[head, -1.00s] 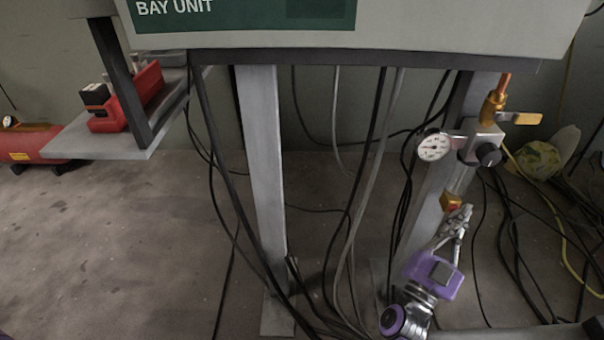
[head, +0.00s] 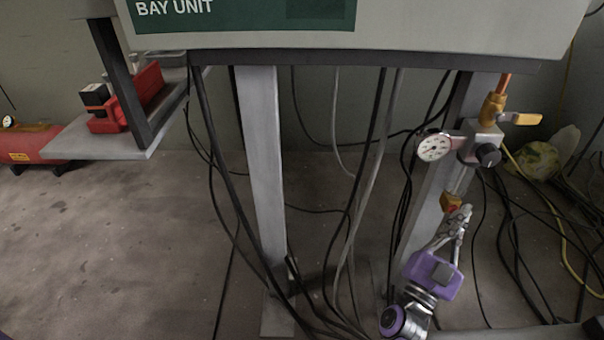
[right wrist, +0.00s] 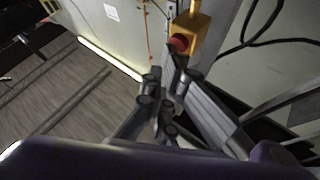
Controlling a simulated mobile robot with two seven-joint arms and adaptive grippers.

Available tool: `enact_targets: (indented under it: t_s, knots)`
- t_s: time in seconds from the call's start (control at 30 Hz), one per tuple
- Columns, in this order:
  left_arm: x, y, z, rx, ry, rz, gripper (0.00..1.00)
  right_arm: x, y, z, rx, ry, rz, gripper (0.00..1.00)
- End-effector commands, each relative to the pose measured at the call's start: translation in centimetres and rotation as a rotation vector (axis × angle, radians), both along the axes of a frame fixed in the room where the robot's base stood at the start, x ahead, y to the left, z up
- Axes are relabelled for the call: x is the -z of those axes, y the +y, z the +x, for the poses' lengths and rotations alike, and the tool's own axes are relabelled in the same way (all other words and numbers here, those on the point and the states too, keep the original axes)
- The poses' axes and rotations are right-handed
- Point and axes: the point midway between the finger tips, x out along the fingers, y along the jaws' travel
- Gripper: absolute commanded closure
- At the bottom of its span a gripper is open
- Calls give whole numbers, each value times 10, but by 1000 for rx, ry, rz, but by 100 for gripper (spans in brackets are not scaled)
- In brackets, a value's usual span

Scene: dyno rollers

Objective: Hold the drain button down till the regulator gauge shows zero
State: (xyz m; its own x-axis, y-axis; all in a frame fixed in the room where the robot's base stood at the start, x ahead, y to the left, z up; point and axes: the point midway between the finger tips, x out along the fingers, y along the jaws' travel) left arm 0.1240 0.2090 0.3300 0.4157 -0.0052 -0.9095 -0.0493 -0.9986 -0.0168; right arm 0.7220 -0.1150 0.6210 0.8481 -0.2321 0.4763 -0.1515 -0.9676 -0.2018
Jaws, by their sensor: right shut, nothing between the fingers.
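The regulator (head: 480,143) is on the right post, with a round white gauge (head: 434,147) on its left; its needle is too small to read surely. A brass drain block (head: 450,201) is at the regulator's lower end. In the right wrist view, the red drain button (right wrist: 179,43) projects from the brass block (right wrist: 193,30). My right gripper (head: 462,212) is shut and empty, reaching up from below. Its fingertips (right wrist: 177,62) are at the button, overlapping its lower edge; I cannot tell whether they press it. My left gripper is not in view.
A yellow-handled valve (head: 521,118) is above the regulator. Black cables (head: 375,150) hang around the grey posts (head: 262,180) and over the floor. A grey shelf (head: 85,140) with a red item and a red tank (head: 35,145) are at left. Open floor is at lower left.

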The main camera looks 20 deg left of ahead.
Motion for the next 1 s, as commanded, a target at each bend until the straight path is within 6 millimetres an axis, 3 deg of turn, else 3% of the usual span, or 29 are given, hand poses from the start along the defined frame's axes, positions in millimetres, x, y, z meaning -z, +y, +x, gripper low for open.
enact_targets:
  t_s: [0.43,1.0]
  knots:
    - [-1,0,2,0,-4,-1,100,0,0,-1,0,1,0,100]
    - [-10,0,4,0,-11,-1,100,0,-6,-16,-1,0,-1,100]
